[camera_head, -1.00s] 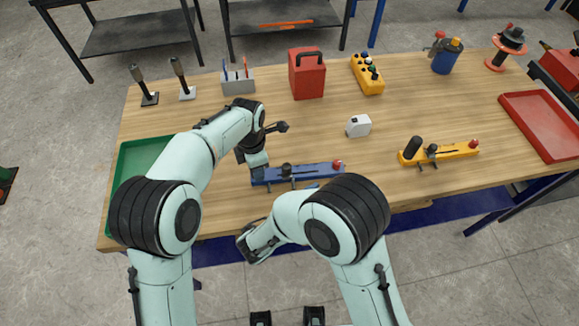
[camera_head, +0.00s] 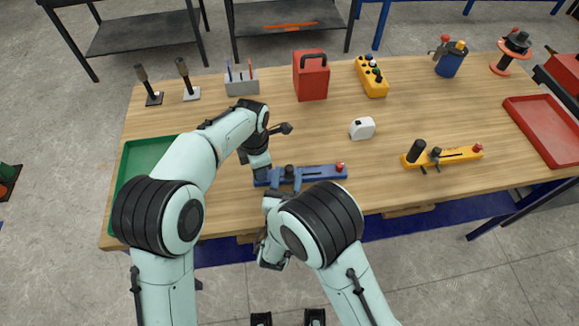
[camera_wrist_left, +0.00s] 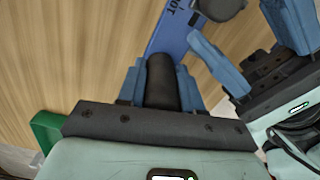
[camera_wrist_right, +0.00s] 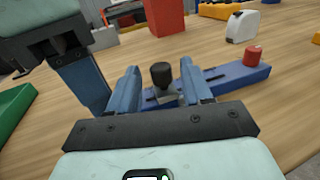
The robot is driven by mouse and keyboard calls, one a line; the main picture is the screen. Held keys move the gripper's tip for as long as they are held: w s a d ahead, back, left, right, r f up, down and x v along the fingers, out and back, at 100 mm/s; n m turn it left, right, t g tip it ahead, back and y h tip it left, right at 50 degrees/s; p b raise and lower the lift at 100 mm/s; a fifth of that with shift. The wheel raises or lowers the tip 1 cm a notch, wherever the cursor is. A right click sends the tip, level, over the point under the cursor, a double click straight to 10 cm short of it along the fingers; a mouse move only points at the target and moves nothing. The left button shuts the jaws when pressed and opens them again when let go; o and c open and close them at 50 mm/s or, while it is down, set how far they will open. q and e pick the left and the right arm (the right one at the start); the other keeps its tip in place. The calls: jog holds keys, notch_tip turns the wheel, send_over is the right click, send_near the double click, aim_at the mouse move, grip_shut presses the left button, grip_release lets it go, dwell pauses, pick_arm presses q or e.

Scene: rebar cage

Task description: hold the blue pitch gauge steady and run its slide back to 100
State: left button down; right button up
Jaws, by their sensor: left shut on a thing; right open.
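The blue pitch gauge (camera_head: 322,173) lies on the table near its front edge, with a red knob (camera_head: 340,166) at its right end. My left gripper (camera_wrist_left: 160,80) is shut on the black upright handle (camera_wrist_left: 163,88) at the gauge's left end. The slide's dark knob (camera_head: 289,171) stands left of the gauge's middle; it also shows in the right wrist view (camera_wrist_right: 162,75). My right gripper (camera_wrist_right: 161,86) is open, its two blue fingers on either side of that knob, with contact not clear. The slide's reading on the scale cannot be made out.
A similar yellow gauge (camera_head: 455,154) lies to the right. A white box-like item (camera_head: 362,128) is behind the blue gauge. A green tray (camera_head: 133,160) is at the left, partly behind my left arm. A red toolbox (camera_head: 311,76) stands at the back. The table between the gauges is clear.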

jog(key=shift+w+d, duration=0.15)
jog(key=shift+w, duration=0.6)
jog(key=shift+w+d, duration=0.15)
jog(key=shift+w, duration=0.55)
grip_shut()
jog(key=shift+s+a, duration=0.1)
jog(key=shift+a, duration=1.1)
pick_arm(q)
jog(key=shift+d, duration=0.15)
pick_arm(e)
grip_release()
jog(key=shift+s+a, duration=0.1)
jog(key=shift+s, duration=0.05)
